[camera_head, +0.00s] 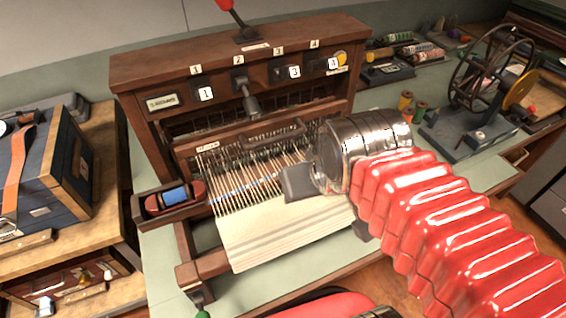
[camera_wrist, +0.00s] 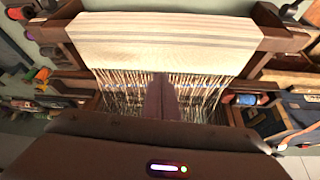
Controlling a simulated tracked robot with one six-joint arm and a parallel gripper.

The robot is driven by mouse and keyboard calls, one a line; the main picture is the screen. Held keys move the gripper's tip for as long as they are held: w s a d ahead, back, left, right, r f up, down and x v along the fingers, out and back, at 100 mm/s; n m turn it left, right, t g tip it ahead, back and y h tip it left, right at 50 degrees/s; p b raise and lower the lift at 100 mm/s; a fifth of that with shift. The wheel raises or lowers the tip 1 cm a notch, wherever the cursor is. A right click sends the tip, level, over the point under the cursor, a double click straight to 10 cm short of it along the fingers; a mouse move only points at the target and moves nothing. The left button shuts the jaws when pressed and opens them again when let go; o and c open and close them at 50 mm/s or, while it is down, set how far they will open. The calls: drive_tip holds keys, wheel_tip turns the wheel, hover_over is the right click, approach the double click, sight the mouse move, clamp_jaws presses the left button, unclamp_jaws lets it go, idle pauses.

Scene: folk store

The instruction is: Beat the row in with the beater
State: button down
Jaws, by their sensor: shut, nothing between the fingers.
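The wooden loom (camera_head: 150,72) stands on the green-topped bench. Its beater (camera_head: 225,140) is a dark wooden bar with a raised handle (camera_head: 272,134), spanning the warp behind the woven edge. White warp threads (camera_head: 225,178) run forward to the cream striped cloth (camera_head: 275,235), and a blue line of weft crosses them. My gripper (camera_head: 298,183) is shut and empty, above the cloth's right part and in front of the beater handle, apart from it. In the wrist view, the shut fingers (camera_wrist: 161,98) overlap the warp, with the cloth (camera_wrist: 160,40) beyond. My wrist hides the beater's right end.
A shuttle with a blue bobbin (camera_head: 174,196) rests in the left side tray; it also shows in the wrist view (camera_wrist: 246,100). Spools (camera_head: 405,103) and a winding wheel (camera_head: 490,70) stand at right, a blue chest (camera_head: 60,170) at left.

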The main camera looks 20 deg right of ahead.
drive_tip(key=c, duration=2.5)
unclamp_jaws()
drive_tip(key=shift+c, duration=0.2)
drive_tip(key=o, duration=0.7)
drive_tip(key=shift+d, duration=0.2)
drive_tip(key=shift+o, duration=0.4)
drive_tip(key=shift+d, duration=0.1)
drive_tip(key=shift+s, duration=0.1)
